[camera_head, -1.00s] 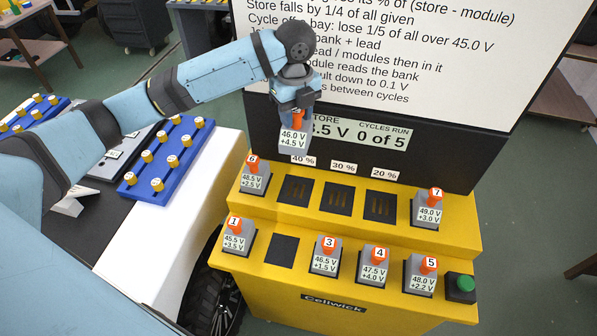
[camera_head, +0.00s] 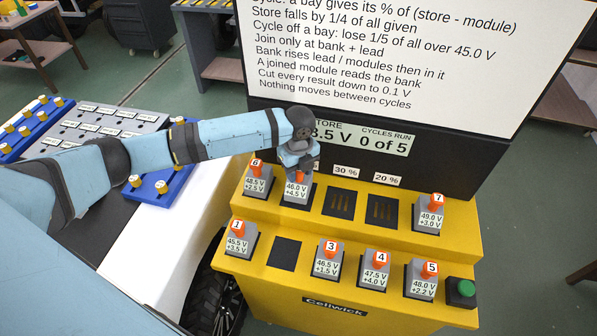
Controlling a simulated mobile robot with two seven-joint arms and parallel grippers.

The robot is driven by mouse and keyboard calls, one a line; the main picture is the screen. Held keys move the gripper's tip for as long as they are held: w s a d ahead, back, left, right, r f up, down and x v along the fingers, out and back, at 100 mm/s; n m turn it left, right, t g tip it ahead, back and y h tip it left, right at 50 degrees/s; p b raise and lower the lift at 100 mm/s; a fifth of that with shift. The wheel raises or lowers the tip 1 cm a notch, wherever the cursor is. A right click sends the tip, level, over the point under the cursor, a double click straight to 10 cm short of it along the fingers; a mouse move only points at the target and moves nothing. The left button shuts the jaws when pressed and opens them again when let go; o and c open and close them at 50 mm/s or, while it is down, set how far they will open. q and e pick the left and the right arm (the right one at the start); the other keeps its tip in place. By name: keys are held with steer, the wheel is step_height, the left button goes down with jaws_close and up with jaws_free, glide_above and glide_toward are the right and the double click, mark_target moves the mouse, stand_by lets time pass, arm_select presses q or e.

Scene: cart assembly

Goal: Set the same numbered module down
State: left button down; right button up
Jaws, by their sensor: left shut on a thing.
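A grey module labelled 46.0 V, +4.5 (camera_head: 297,192) is upright at the leftmost upper bay of the yellow cart (camera_head: 350,262), just right of module 6 (camera_head: 257,180). It covers that bay; I cannot tell whether it is fully seated. My left gripper (camera_head: 300,174) is shut on its orange top knob, from above. The number on the knob is hidden. My right gripper is not in view.
The 30 % bay (camera_head: 341,203) and 20 % bay (camera_head: 382,211) are empty, as is a lower slot (camera_head: 284,253). Module 7 (camera_head: 429,214) stands at the upper right. Modules 1 (camera_head: 239,240), 3 (camera_head: 327,261), 4 (camera_head: 375,269) and 5 (camera_head: 421,281) fill the lower row. A green button (camera_head: 466,288) is at right.

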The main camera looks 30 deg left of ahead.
arm_select(q)
steer(key=shift+f, duration=0.45)
steer(key=shift+f, duration=0.1)
steer(key=c, duration=0.7)
jaws_free()
steer(key=shift+f, duration=0.1)
steer(key=shift+r, duration=0.25)
step_height(320, 180, up, 12)
steer(key=shift+f+b, duration=0.1)
steer(key=shift+b, duration=0.25)
